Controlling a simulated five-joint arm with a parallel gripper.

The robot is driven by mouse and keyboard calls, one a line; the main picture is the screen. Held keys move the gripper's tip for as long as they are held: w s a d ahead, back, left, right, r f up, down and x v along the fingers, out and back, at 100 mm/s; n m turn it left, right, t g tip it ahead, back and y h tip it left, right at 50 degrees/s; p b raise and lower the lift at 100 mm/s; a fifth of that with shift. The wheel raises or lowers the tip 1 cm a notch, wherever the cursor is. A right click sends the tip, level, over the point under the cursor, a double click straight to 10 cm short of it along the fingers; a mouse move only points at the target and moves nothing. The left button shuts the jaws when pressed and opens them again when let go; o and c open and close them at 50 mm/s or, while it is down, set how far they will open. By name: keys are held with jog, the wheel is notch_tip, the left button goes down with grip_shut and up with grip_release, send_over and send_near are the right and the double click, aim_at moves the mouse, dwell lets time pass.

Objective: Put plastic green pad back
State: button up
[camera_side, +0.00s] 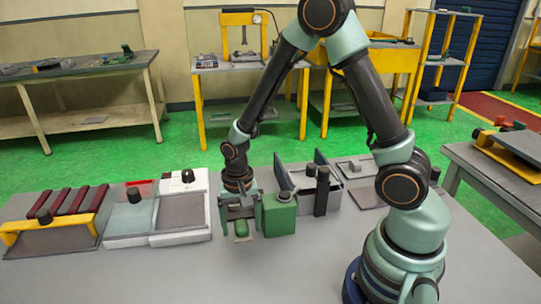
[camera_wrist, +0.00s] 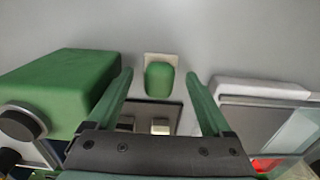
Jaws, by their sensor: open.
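The plastic green pad (camera_wrist: 159,78) is a small rounded green block on a pale square base. In the wrist view it shows between the tips of my open gripper (camera_wrist: 158,74), with a gap on each side. In the side view the pad (camera_side: 241,229) appears low between the fingers of my gripper (camera_side: 241,234), which points down over the grey table. The fingers look empty. I cannot tell how far the pad is below the fingertips or whether it touches the table.
A green container (camera_side: 279,215) stands close to the right of my gripper. A white tray unit (camera_side: 181,207) with a clear-lidded box (camera_side: 128,222) is at left, beside a yellow rack (camera_side: 50,228) of dark red bars. A grey bin (camera_side: 318,187) stands behind the container. The front table is clear.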

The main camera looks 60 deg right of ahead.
notch_tip(320, 180, up, 11)
notch_tip(320, 180, up, 12)
jog(key=n+t, duration=0.5)
jog(key=n, duration=0.3)
send_over(242, 225)
jog(key=s+d, duration=0.1)
jog(key=s, duration=0.5)
jog(key=shift+s+d+r+n+t, duration=0.2)
jog(key=shift+d+r+n+t, duration=0.15)
jog(key=shift+n, duration=0.15)
